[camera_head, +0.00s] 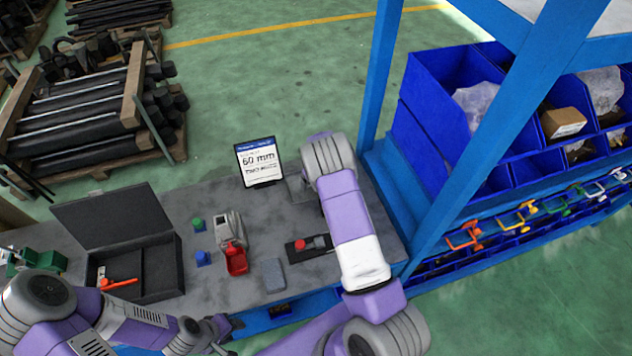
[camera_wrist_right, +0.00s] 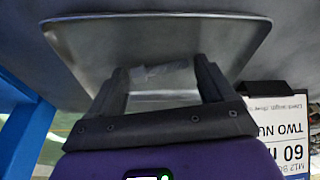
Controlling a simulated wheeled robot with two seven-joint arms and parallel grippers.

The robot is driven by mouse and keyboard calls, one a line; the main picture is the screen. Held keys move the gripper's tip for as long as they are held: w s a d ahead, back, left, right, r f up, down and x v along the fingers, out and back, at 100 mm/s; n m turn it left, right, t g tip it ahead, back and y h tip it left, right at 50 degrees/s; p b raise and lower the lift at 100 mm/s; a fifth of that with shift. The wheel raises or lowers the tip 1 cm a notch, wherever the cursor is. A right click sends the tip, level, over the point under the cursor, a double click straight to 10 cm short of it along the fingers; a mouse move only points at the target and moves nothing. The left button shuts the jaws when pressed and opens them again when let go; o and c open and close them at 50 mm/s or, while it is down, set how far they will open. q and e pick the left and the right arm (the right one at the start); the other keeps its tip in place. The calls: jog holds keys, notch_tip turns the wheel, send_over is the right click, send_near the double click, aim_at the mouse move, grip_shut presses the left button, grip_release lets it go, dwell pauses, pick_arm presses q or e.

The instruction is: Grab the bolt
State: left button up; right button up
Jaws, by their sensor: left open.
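I cannot make out a bolt for certain in either view. My left gripper (camera_head: 215,335) is at the bottom of the head view, by the bench's front edge, with its jaws open; its fingertips are small and partly hidden. My right arm reaches over the right end of the bench, and its wrist hides its gripper in the head view. In the right wrist view the two dark fingers of my right gripper (camera_wrist_right: 165,85) stand apart over a shallow grey metal tray (camera_wrist_right: 75,40). A pale, unclear shape shows between them.
A blue rack (camera_head: 395,195) with bins rises at the right.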

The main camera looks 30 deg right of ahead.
jog(key=c, duration=0.7)
jog(key=shift+r, duration=0.1)
jog(key=shift+c, duration=0.2)
